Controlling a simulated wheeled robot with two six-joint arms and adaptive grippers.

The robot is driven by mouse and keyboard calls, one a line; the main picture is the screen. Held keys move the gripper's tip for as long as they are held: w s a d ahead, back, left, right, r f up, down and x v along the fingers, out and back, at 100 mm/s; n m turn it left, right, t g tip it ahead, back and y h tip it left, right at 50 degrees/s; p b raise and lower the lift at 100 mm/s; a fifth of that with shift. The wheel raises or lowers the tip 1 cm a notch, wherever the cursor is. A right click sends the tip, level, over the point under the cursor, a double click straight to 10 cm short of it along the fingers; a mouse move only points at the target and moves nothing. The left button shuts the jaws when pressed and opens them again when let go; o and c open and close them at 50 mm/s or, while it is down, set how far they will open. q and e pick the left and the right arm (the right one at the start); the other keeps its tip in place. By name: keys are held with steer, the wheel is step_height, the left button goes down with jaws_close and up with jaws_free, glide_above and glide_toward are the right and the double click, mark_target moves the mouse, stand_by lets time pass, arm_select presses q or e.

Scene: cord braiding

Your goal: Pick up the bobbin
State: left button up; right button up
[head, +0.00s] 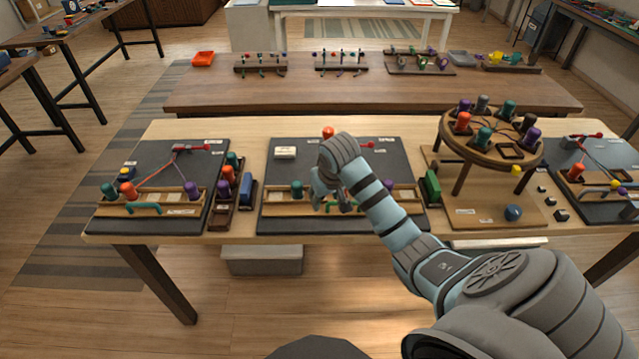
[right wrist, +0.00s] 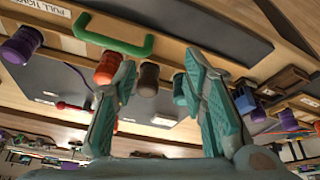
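My right gripper (head: 332,200) is over the middle dark board (head: 292,174) in the head view. In the right wrist view, its two fingers (right wrist: 163,75) are spread wide and nothing is held between them. Beyond and between the fingertips stand a brown bobbin (right wrist: 148,78) and a teal bobbin (right wrist: 180,88). In the head view a teal bobbin (head: 297,188) shows left of the gripper; the gripper and arm hide part of the row. My left gripper is not in view.
A green handle (right wrist: 112,35) rises from the rail close to the bobbins. A round wooden stand (head: 470,150) with several bobbins is right of the middle board. The left board (head: 150,165) and a small rack (head: 222,215) are at the left. A second table (head: 370,95) stands behind.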

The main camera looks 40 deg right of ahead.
steer(key=w+d+r+m, duration=0.1)
steer(key=w+d+r, duration=0.25)
steer(key=r, duration=0.25)
steer(key=b+x, duration=0.1)
steer(key=x, duration=0.3)
steer(key=b+x, duration=0.1)
steer(key=x, duration=0.4)
steer(key=b+x, duration=0.1)
steer(key=x, duration=0.3)
steer(key=shift+w+a+f+b, duration=0.15)
steer(key=shift+w+a+b, duration=0.15)
steer(key=shift+w+b, duration=0.05)
steer(key=shift+c, duration=0.6)
jaws_close()
